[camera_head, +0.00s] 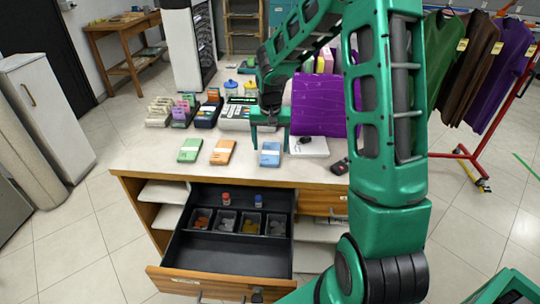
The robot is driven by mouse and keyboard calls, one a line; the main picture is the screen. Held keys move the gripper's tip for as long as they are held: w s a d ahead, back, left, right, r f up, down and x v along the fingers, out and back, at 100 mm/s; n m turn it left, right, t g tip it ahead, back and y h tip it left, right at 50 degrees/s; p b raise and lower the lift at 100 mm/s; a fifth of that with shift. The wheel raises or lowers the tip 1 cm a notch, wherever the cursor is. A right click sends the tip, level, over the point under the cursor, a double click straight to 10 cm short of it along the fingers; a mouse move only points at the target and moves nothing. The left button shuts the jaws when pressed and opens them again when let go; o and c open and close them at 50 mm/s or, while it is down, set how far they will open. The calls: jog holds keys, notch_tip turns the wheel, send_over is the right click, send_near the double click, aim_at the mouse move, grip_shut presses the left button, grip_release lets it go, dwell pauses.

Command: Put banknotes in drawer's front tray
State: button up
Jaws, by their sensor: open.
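Three banded bundles of banknotes lie on the counter top: a green bundle (190,150), an orange bundle (222,152) and a blue bundle (270,155). My gripper (270,146) is open and points down, its fingers apart just behind and above the blue bundle. I cannot tell whether it touches the bundle. The drawer (276,205) below the counter is pulled open. Its front tray (225,258) is a wide black compartment and looks empty. Behind it, several small compartments hold coins (225,221).
Two small capped rolls (226,198) stand behind the coin compartments. A cash register (238,112), a purple folded garment (318,105), a white pad (308,147) and a dark small device (340,166) sit on the counter (140,150). A clothes rack (490,120) stands at right.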

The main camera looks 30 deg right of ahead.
aim_at(270, 154)
jog(key=shift+w+d+f, duration=0.1)
jog(key=shift+w+f, duration=0.1)
jog(key=shift+f, duration=1.15)
jog(key=shift+c, duration=0.6)
jog(key=c, duration=1.2)
jog(key=shift+o, duration=0.2)
jog(key=shift+r, duration=0.1)
